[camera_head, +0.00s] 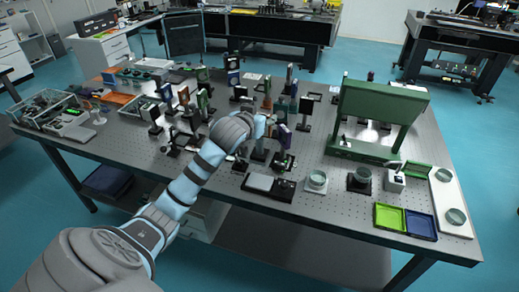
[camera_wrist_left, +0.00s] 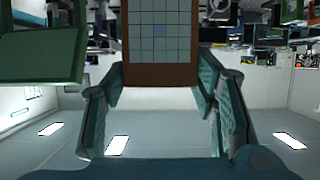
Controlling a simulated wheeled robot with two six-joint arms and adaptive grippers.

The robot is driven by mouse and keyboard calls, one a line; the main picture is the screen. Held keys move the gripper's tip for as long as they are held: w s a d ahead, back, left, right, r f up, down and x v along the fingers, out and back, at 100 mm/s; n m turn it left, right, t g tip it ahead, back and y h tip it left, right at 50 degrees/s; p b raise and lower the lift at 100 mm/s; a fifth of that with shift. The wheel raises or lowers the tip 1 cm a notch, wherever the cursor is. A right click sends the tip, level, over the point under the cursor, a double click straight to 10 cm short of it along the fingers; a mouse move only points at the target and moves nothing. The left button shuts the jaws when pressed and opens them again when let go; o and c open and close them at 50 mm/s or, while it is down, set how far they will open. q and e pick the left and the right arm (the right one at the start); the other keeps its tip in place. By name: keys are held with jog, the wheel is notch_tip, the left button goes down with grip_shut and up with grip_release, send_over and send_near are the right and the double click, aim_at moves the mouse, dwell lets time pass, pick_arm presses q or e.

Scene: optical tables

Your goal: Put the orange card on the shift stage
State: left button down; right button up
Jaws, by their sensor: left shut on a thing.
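My left gripper (camera_head: 270,123) is over the middle of the optical table, among the upright mounted parts. In the left wrist view its two fingers (camera_wrist_left: 161,84) are shut on a card (camera_wrist_left: 160,76) with a brownish-orange border and a pale grid face, which I take to be the orange card. The card stands out beyond the fingertips. In the head view my wrist and hand largely hide the card. I cannot tell for sure which part is the shift stage; a small dark mount (camera_head: 284,163) sits just below the hand. My right gripper is not in view.
Several upright optics crowd the table (camera_head: 225,185) around the hand. A green frame (camera_head: 378,105) stands to the right, and it seems to show in the left wrist view (camera_wrist_left: 40,50). Green (camera_head: 389,217) and blue trays lie at the front right. The front left tabletop is fairly clear.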

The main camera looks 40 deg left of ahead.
aim_at(259, 146)
pick_arm(q)
notch_tip(259, 146, down, 10)
jog(key=shift+f+b, duration=0.15)
jog(key=shift+b, duration=0.3)
jog(key=shift+f, duration=0.1)
jog(key=c, duration=0.7)
grip_release()
jog(key=shift+o, duration=0.3)
